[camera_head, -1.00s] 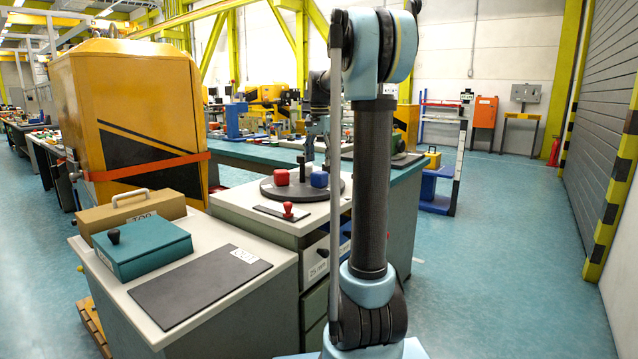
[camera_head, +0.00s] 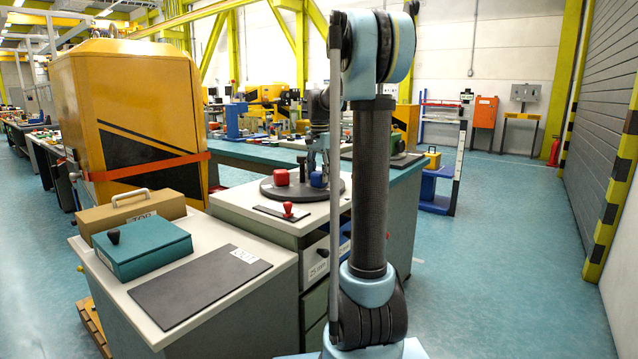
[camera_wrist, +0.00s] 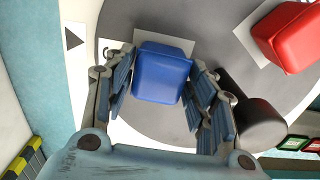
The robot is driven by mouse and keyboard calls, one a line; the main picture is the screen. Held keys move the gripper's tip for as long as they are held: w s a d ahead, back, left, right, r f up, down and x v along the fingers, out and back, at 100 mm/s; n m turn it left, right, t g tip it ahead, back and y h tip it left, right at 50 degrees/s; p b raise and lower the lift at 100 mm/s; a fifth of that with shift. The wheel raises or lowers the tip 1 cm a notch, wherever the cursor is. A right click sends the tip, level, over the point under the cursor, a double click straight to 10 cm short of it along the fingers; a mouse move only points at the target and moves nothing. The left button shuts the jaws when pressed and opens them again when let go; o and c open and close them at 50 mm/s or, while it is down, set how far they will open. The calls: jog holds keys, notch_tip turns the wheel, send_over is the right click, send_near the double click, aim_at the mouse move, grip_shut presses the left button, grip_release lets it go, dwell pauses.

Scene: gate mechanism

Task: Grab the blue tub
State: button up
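The blue tub (camera_head: 318,180) sits on a round dark grey turntable (camera_head: 336,191), to the right of a red tub (camera_head: 281,177). In the wrist view the blue tub (camera_wrist: 161,75) lies between the two fingers of my gripper (camera_wrist: 164,70), on a pale square patch. The fingers stand apart, one on each side of the tub and very near its sides. No clear grip on it shows. In the head view my gripper (camera_head: 318,155) is right above and around the tub, partly hidden by my arm.
A dark cylindrical knob (camera_wrist: 253,122) stands just right of my right finger. The red tub (camera_wrist: 292,38) is at the upper right in the wrist view. A red-knobbed plate (camera_head: 287,212) lies in front of the turntable. A teal box (camera_head: 142,250) stands on the nearer cabinet.

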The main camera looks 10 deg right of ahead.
jog(key=c, duration=0.5)
